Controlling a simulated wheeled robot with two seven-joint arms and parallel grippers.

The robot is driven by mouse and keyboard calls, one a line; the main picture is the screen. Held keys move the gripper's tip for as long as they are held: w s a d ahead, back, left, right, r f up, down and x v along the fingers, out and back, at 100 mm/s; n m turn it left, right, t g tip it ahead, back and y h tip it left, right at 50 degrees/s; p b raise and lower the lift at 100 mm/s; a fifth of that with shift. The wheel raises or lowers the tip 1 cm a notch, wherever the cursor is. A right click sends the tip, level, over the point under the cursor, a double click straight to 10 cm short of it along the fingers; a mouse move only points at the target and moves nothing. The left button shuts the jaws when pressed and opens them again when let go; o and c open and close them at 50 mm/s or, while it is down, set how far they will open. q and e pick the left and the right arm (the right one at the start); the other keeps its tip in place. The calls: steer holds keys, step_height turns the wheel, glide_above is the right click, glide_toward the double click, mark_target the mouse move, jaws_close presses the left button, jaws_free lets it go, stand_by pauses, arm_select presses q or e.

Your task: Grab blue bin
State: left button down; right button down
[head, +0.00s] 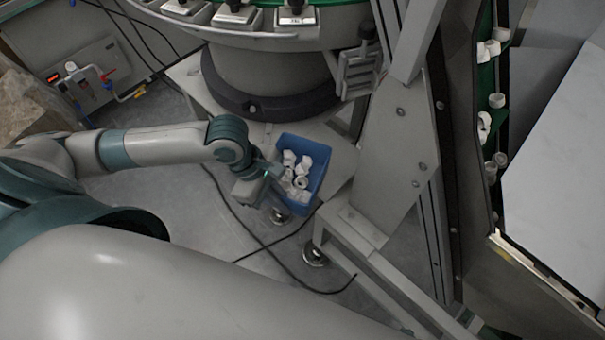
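The blue bin (318,174) stands in the middle of the head view, below the round machine, on or beside the machine's grey base frame. It holds several white caps or fittings (301,181). My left gripper (280,178) is at the bin's left side, with its fingers close to the left wall. The fingers are small and partly hidden, so I cannot tell whether they touch or grip the wall. My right gripper is out of view.
A round machine (262,62) rises behind the bin. A grey metal frame (385,180) stands close on the right. A green conveyor (487,100) with white caps runs at the far right. Black cables (240,222) lie on the open floor in front.

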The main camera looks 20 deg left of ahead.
arm_select(q)
steer(key=shift+s+a, duration=0.3)
steer(key=shift+s, duration=0.5)
steer(key=shift+s+a, duration=0.3)
steer(key=shift+s, duration=0.55)
steer(key=shift+s+a, duration=0.3)
steer(key=shift+s, duration=0.5)
